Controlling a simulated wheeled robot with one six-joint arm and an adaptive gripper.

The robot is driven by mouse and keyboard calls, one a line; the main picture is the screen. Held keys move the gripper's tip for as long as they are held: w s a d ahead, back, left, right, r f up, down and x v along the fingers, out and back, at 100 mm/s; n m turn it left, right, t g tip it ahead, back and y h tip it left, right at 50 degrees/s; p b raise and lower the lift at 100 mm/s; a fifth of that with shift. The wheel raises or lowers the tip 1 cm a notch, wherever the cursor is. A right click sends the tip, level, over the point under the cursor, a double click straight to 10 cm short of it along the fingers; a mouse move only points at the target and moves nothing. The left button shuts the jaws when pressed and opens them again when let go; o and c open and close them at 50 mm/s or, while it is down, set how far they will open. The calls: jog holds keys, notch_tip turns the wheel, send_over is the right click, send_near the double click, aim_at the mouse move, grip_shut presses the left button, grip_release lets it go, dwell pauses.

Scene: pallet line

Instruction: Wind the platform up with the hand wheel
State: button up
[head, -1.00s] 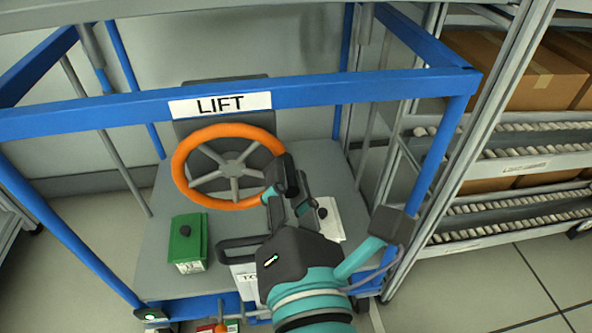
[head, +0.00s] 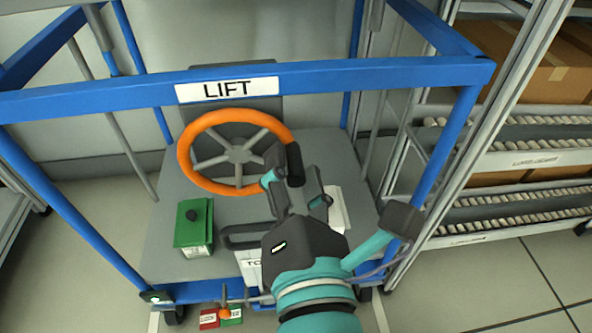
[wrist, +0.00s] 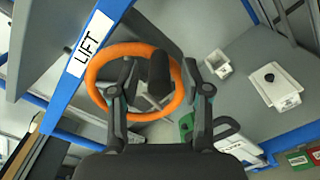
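How deep the handle sits between the fingers is hard to tell. The grey platform (head: 160,245) lies below.
On the grey surface are a green box (head: 194,227) and a white box (head: 337,210), partly behind my gripper. Blue posts frame the space around the wheel. A small orange-knobbed lever (head: 224,313) sits at the front by red and green labels. Roller racks with cartons (head: 560,75) stand right.

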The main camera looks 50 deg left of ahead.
notch_tip(320, 180, up, 10)
dwell(0.6)
